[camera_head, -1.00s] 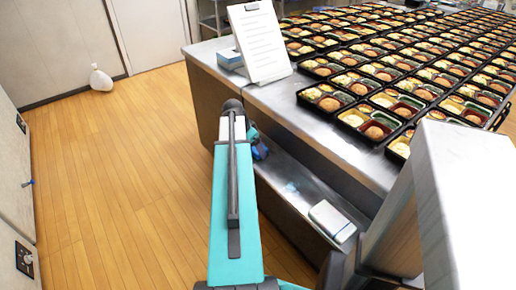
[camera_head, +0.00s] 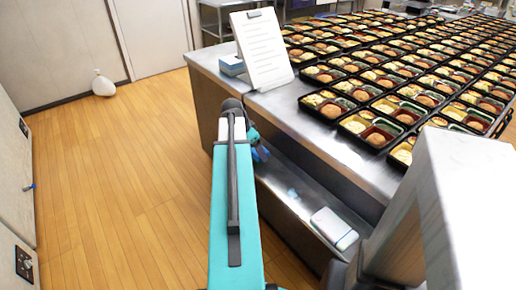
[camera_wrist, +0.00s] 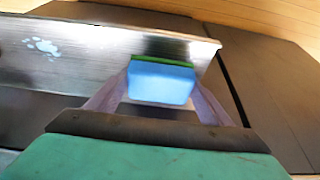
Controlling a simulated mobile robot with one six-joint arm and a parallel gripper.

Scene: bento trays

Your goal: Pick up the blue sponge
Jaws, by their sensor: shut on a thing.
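The blue sponge (camera_wrist: 160,82), with a green layer along one edge, is between the two fingers of my gripper (camera_wrist: 160,98) in the wrist view. The fingers touch it on both sides and are shut on it. A metal shelf surface lies behind the sponge. In the head view, my arm reaches to the lower shelf (camera_head: 300,200) of the steel counter. A small bit of blue shows beside the arm's end (camera_head: 260,154), where the gripper is mostly hidden behind the arm.
The steel counter (camera_head: 330,140) carries many black bento trays (camera_head: 375,133) and a clipboard with a white sheet (camera_head: 262,48). A white and blue pack (camera_head: 333,228) lies on the lower shelf. A white patch (camera_wrist: 42,46) shows on the shelf.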

